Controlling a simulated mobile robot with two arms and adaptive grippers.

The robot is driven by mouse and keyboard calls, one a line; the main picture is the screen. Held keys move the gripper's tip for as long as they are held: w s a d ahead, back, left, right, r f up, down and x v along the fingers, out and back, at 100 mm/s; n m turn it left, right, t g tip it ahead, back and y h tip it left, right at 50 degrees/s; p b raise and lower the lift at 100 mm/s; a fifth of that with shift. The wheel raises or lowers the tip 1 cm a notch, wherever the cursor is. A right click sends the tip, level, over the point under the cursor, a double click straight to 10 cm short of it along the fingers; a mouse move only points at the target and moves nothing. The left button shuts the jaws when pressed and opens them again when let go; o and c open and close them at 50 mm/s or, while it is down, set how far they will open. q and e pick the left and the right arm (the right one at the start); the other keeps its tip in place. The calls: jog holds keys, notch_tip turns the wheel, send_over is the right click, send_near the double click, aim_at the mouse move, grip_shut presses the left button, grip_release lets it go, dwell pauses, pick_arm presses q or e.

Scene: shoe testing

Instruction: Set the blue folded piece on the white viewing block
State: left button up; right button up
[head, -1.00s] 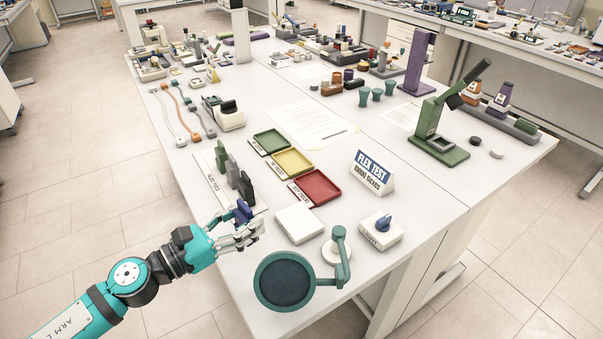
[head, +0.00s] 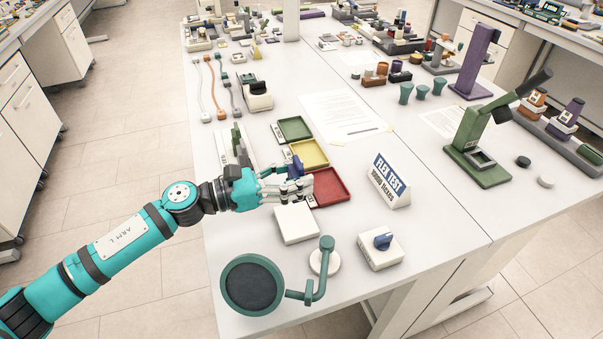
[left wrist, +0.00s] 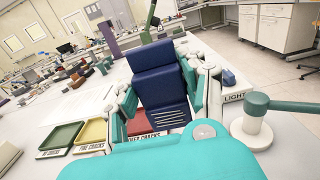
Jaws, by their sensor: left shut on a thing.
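My left gripper (head: 302,186) is shut on the blue folded piece (left wrist: 160,85), which fills the middle of the left wrist view between the fingers. In the head view the blue folded piece (head: 296,169) shows only in small part above the fingers. The gripper is over the near end of the red tray, just behind the white viewing block (head: 296,223). The block is a flat white square with a bare top. The piece is apart from the block. My right gripper is not in view.
A magnifier with a round dark lens (head: 252,286) stands in front of the block. A white light switch box (head: 380,249) is to its right. The red tray (head: 333,192), yellow tray (head: 312,150) and green tray (head: 295,128) lie behind. A FLEX TEST sign (head: 389,182) stands at right.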

pick_arm(q)
jog(key=shift+a, duration=0.25)
jog(key=shift+d+f+b, duration=0.15)
jog(key=shift+f+b, duration=0.2)
jog(key=shift+f, duration=0.05)
notch_tip(320, 180, down, 4)
jog(key=b, duration=0.3)
jog(key=shift+b, duration=0.4)
jog(key=shift+f+b, duration=0.55)
jog(key=shift+b, duration=0.05)
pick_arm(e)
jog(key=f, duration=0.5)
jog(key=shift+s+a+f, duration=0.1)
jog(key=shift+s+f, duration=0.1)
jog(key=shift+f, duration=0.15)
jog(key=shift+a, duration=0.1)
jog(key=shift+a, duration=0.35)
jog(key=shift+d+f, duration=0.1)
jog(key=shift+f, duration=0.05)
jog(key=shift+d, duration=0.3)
